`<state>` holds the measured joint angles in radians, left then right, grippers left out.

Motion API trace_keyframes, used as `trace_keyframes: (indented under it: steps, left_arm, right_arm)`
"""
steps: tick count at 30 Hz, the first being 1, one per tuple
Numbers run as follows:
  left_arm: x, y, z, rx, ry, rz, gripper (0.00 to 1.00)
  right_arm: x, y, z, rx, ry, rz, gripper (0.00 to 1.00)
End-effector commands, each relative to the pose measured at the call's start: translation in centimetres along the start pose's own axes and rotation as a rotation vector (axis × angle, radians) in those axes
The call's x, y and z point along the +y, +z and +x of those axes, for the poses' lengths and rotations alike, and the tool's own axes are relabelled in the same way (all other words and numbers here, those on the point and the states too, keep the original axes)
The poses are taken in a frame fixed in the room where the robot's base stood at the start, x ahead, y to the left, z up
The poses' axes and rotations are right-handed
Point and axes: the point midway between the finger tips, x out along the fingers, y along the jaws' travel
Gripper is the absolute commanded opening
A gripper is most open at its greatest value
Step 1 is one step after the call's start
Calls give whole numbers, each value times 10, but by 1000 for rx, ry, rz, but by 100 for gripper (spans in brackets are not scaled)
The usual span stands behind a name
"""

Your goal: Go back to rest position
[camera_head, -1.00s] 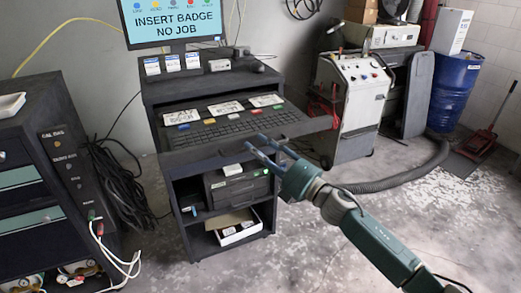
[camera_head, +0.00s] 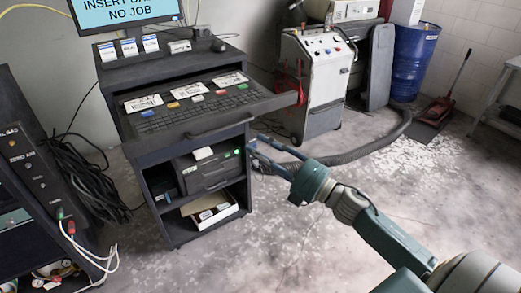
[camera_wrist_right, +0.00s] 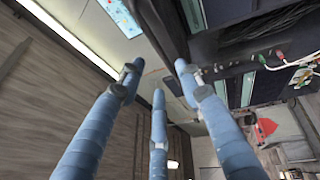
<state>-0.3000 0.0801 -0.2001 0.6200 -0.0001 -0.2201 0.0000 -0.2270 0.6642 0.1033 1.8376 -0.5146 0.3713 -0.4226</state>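My right gripper (camera_head: 262,155) shows in the head view in front of the right side of the dark computer cart (camera_head: 205,127). Its blue fingers point left toward the cart and are spread apart with nothing between them. In the right wrist view the three blue fingers of the right gripper (camera_wrist_right: 158,85) are also apart and empty. Whether a fingertip touches the cart cannot be told. My left gripper is not in view.
The cart holds a monitor (camera_head: 125,12), a keyboard (camera_head: 200,110) and a printer (camera_head: 207,170). A dark hose (camera_head: 365,150) lies on the floor. Floor in front of the cart is clear.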

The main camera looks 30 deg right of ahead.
Motion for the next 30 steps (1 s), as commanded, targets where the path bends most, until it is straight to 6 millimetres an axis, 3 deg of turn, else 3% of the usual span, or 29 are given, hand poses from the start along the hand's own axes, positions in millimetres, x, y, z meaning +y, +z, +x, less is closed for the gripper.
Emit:
trace_keyframes:
  steps: [12,14,16,20,24,30]
  left_arm:
    - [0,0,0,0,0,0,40]
    - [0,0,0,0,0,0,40]
    - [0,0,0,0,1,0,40]
    - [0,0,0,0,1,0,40]
    - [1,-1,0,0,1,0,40]
    - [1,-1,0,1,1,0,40]
  right_arm:
    - [-2,1,0,-3,-2,4,35]
    - [-10,4,-2,-17,-13,22,35]
    - [-30,12,-6,-53,-39,68,35]
    - [-102,34,-28,-177,-132,228,35]
    - [-200,46,-69,-344,-259,436,35]
    - [-332,24,-148,-575,-443,702,35]
